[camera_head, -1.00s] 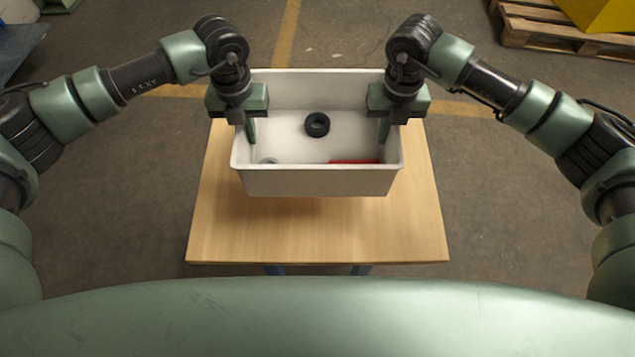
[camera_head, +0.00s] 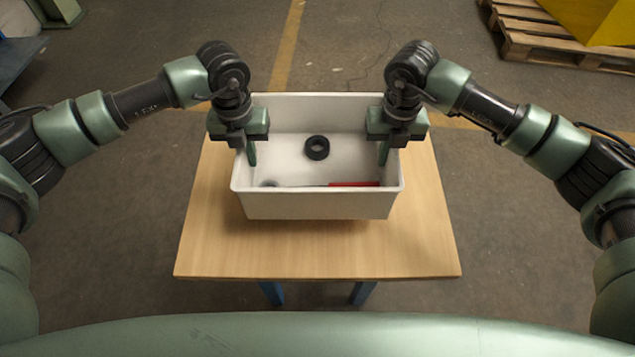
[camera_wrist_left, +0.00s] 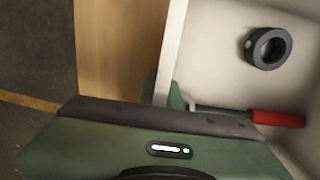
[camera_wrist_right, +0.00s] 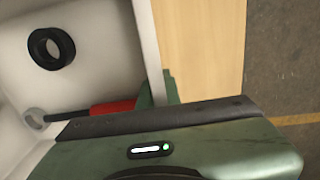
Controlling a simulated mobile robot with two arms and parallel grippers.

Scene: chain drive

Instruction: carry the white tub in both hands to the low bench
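The white tub (camera_head: 318,206) is upright over the wooden top of the low bench (camera_head: 318,256). A narrow shadow shows under its front; I cannot tell whether it touches the top. My left gripper (camera_head: 248,153) is shut on the tub's left wall, with one finger inside. My right gripper (camera_head: 385,153) is shut on the right wall in the same way. The gripped walls also show in the left wrist view (camera_wrist_left: 171,50) and right wrist view (camera_wrist_right: 147,40). The outer fingers are mostly hidden. Inside lie a black ring (camera_head: 317,148) and a red-handled tool (camera_head: 354,184).
Bare bench top shows in front of the tub and on both sides. A wooden pallet (camera_head: 545,40) with a yellow object (camera_head: 597,18) stands at the back right. A blue-grey surface (camera_head: 18,58) is at the far left. The floor around the bench is clear.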

